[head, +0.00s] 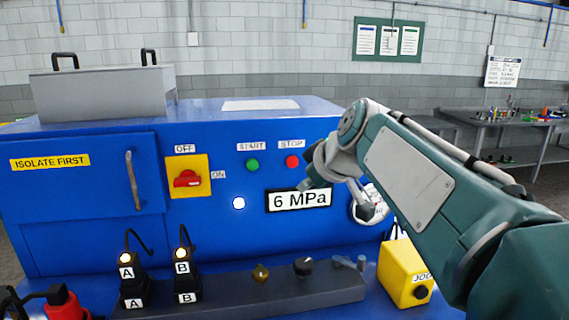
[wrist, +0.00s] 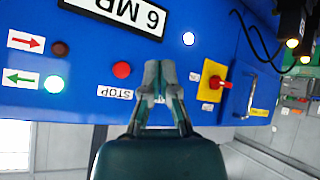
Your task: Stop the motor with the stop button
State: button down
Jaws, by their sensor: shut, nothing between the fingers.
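The red stop button (head: 292,161) sits under a STOP label on the blue machine front, right of the green start button (head: 252,164). The stop button also shows uncovered in the wrist view (wrist: 121,69), where the picture is upside down. My gripper (wrist: 160,98) is shut and empty in front of the panel, to the right of the stop button in that view; I see no contact. The green button is hidden there, apparently behind my fingers. In the head view my gripper (head: 305,185) is small, below the stop button, near the pressure display.
A yellow plate with a red switch (head: 187,179) is left of the buttons. The display (head: 300,199) reads 6 MPa. A white lamp (head: 239,203) and a green arrow lamp (wrist: 54,84) are lit. Plugs A and B (head: 183,270) and a yellow box (head: 405,272) stand low in front.

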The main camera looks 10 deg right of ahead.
aim_at(290, 167)
jog(key=w, duration=0.8)
jog(key=shift+w, duration=0.4)
jog(key=shift+d, duration=0.1)
dwell(1.0)
jog(key=shift+w, duration=0.35)
jog(key=shift+w, duration=0.5)
dwell(0.8)
jog(key=shift+r, duration=0.1)
jog(key=shift+s, duration=0.95)
jog(key=shift+s, duration=0.1)
